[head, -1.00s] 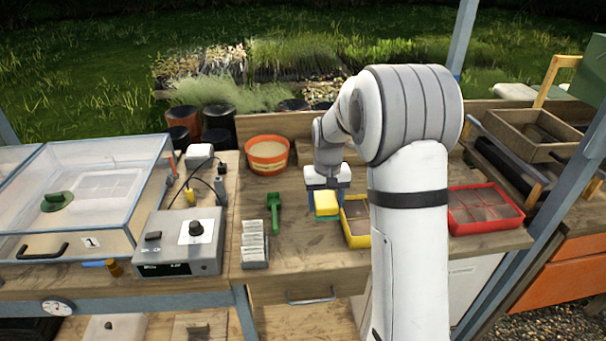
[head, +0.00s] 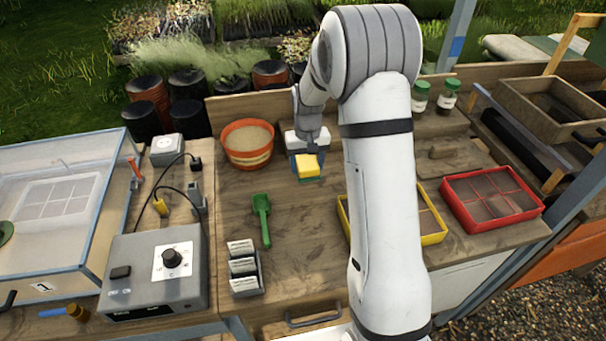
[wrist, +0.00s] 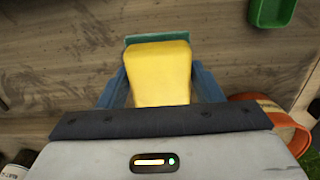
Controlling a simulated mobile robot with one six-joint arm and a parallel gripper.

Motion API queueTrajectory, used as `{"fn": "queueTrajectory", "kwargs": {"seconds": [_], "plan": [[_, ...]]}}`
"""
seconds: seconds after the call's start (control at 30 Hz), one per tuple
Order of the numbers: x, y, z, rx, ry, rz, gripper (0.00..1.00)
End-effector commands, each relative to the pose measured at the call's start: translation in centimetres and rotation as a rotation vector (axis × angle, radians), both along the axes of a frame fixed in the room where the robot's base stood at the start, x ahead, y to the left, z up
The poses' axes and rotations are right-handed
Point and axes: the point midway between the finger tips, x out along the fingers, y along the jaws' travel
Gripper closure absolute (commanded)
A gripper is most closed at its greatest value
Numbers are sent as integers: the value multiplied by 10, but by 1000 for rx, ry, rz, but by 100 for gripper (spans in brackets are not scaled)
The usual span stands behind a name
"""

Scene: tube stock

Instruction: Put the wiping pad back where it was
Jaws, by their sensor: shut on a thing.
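The wiping pad (head: 307,166) is a yellow sponge block with a green layer on one face. My gripper (head: 306,156) is shut on it, near the back of the wooden bench. In the wrist view the pad (wrist: 160,75) sits between the two blue fingers of my gripper (wrist: 161,88), its green edge at the far end. The bench top (wrist: 70,50) shows beyond it. I cannot tell whether the pad touches the bench.
An orange pot (head: 248,145) stands left of my gripper, with a green scoop (head: 262,218) in front of it. A yellow tray (head: 432,237), partly behind my arm, and a red tray (head: 493,221) lie to the right. The bench between scoop and yellow tray is clear.

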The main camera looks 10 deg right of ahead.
Motion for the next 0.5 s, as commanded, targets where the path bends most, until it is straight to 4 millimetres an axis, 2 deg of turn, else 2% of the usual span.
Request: {"fn": "queueTrajectory", "kwargs": {"seconds": [0.27, 0.4, 0.5], "plan": [[-1, 3, -26, 0, 3, 6, 62], [0, 4, -46, 0, 2, 7, 62], [0, 4, -52, 0, 0, 7, 62]]}}
